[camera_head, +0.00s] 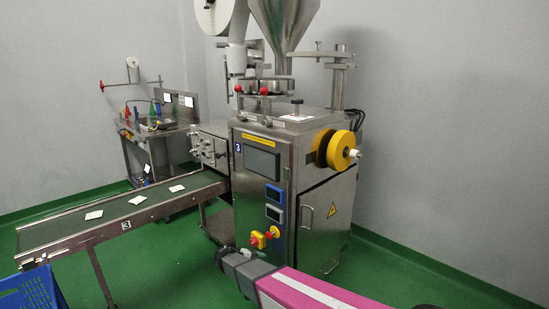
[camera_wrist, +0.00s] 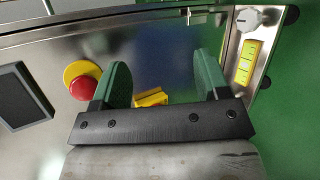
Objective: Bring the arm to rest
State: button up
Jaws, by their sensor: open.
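My gripper (camera_wrist: 160,72) is open in the wrist view, with its two green fingers apart and nothing held between them. It faces the steel front of the packing machine (camera_wrist: 165,50), and a yellow part (camera_wrist: 150,97) on that front shows between the fingers. In the head view my gripper (camera_head: 257,252) is small and partly hidden by my wrist, close to the lower front of the packing machine (camera_head: 316,215). My pink arm (camera_head: 320,293) reaches in from the lower right.
A red stop button (camera_wrist: 83,87) on a yellow base is close left of the fingers. A white knob (camera_wrist: 248,19) is at upper right. A conveyor (camera_head: 60,227) carries several white teabags, with a blue crate (camera_head: 30,290) at lower left. Green floor is free at right.

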jog(key=s+d+r+m+g+y, duration=0.1)
jog(key=s+d+r+m+y, duration=0.1)
jog(key=s+d, duration=0.3)
jog(key=s+d+r+m+g+y, duration=0.2)
jog(key=s+d+r+y, duration=0.3)
jog(key=d, duration=0.7)
jog(key=s+d+r+m+g+y, duration=0.1)
jog(key=s+d+r+m+y, duration=0.2)
jog(key=d, duration=0.6)
jog(key=s+r+y, duration=0.1)
jog(key=s, duration=0.1)
jog(key=shift+s+d+r+m+g, duration=0.15)
jog(key=shift+s+m+g, duration=0.15)
jog(key=shift+m+g, duration=0.1)
